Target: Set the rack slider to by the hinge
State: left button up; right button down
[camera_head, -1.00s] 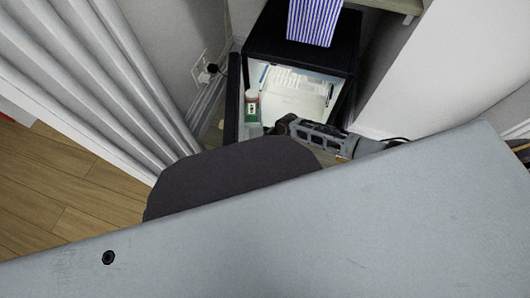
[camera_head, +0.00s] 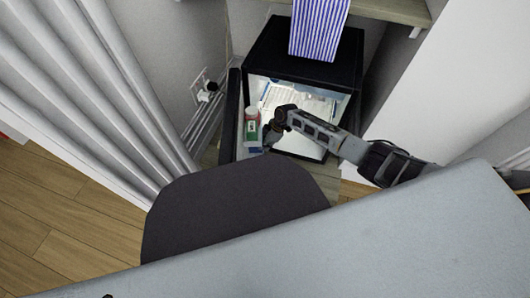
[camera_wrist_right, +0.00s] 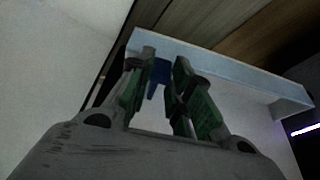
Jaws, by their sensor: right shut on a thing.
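The small black fridge (camera_head: 306,66) stands with its lit inside showing and its door (camera_head: 233,115) open on the left. A bottle (camera_head: 252,131) with a green label is at the door's inner side. My right gripper (camera_head: 270,133) is beside the bottle, in front of the fridge opening. In the right wrist view my right gripper (camera_wrist_right: 164,64) is shut on a small blue slider (camera_wrist_right: 158,76) at a pale rack rail (camera_wrist_right: 225,70). The fingers hide part of the slider. I cannot tell where the hinge lies along the rail. My left gripper is not in view.
A wooden shelf (camera_head: 385,10) is above at the right. Wood floor (camera_head: 60,215) is clear at lower left.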

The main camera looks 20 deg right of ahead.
jog(key=shift+w+d, duration=0.25)
jog(key=shift+w, duration=0.7)
jog(key=shift+r, duration=0.1)
jog(key=c, duration=1.3)
grip_release()
jog(key=shift+w, duration=0.1)
jog(key=shift+v, duration=3.7)
